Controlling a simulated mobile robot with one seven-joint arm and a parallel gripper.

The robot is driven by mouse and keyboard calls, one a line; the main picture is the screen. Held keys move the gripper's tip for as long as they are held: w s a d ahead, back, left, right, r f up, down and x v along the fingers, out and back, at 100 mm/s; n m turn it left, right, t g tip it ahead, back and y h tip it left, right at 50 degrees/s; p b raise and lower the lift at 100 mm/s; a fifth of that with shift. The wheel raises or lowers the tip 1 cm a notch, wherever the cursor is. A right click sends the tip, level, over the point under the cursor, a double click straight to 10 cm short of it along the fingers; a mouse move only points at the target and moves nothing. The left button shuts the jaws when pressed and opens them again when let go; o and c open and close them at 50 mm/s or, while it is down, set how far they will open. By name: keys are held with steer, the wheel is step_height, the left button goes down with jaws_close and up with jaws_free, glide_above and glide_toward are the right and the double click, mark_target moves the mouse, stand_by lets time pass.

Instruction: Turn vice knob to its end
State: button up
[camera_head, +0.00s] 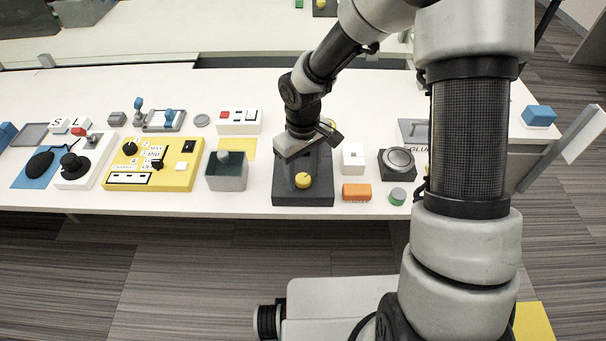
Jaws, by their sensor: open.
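My gripper (311,145) hangs from my arm over a dark grey block (302,197) near the front edge of the table. A round yellow knob (303,181) sits on the near part of this block, in front of my gripper and apart from it. Another bit of yellow (328,123) shows behind the gripper, mostly hidden by it. The gripper is open and no object is seen in it. The far part of the block is hidden under the gripper. I cannot tell for sure which knob is the vice knob.
Left of the block stand a grey-green open box (227,178) and a yellow control panel (150,178). Right of it are a white block (353,157), an orange block (356,192) and a dark box with a round top (398,162). The table behind is mostly clear.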

steer(key=shift+f, duration=0.2)
steer(key=c, duration=1)
steer(key=shift+c, duration=0.2)
steer(key=shift+n, duration=0.3)
steer(key=n+p, duration=0.2)
steer(key=n, duration=0.2)
steer(key=shift+r+p, duration=0.15)
steer(key=shift+p, duration=0.25)
steer(key=shift+n+p, duration=1.2)
steer(key=shift+n, duration=1.5)
